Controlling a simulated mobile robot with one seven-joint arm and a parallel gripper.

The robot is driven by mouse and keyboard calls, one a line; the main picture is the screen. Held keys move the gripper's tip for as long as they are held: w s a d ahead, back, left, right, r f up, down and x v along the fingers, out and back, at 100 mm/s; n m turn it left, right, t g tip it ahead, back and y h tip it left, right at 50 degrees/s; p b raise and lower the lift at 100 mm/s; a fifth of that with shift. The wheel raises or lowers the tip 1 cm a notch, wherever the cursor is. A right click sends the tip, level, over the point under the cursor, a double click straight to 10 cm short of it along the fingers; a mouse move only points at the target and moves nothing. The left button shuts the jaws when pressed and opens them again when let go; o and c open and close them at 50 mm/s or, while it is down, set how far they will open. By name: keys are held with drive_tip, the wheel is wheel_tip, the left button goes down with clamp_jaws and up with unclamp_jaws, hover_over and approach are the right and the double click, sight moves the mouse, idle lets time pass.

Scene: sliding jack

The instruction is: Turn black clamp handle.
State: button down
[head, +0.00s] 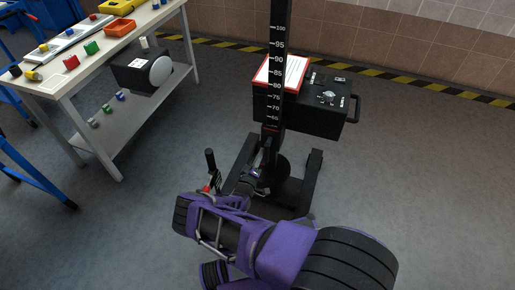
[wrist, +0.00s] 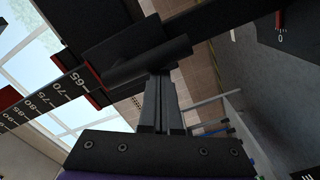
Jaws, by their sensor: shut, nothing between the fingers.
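The sliding jack's black post (head: 279,60) stands upright with a white number scale; the scale also shows in the wrist view (wrist: 55,92). A dark cylinder (wrist: 140,62), which looks like the black clamp handle, crosses the wrist view just beyond my fingertips. My gripper (wrist: 160,73) is shut and empty, its tips at or very near the cylinder; I cannot tell whether they touch. In the head view my purple arm reaches to the post's lower part, and the clamp handle cannot be made out there.
A black upright grip (head: 210,159) stands left of the post. A cluttered workbench (head: 72,86) stands at the left. Floor (head: 430,170) is clear at the right.

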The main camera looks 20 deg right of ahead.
drive_tip(key=a+p+v, duration=0.1)
drive_tip(key=p+v, duration=0.1)
drive_tip(key=v, duration=0.6)
drive_tip(key=shift+w+r+p, duration=0.3)
drive_tip(key=shift+p, duration=0.1)
idle(0.4)
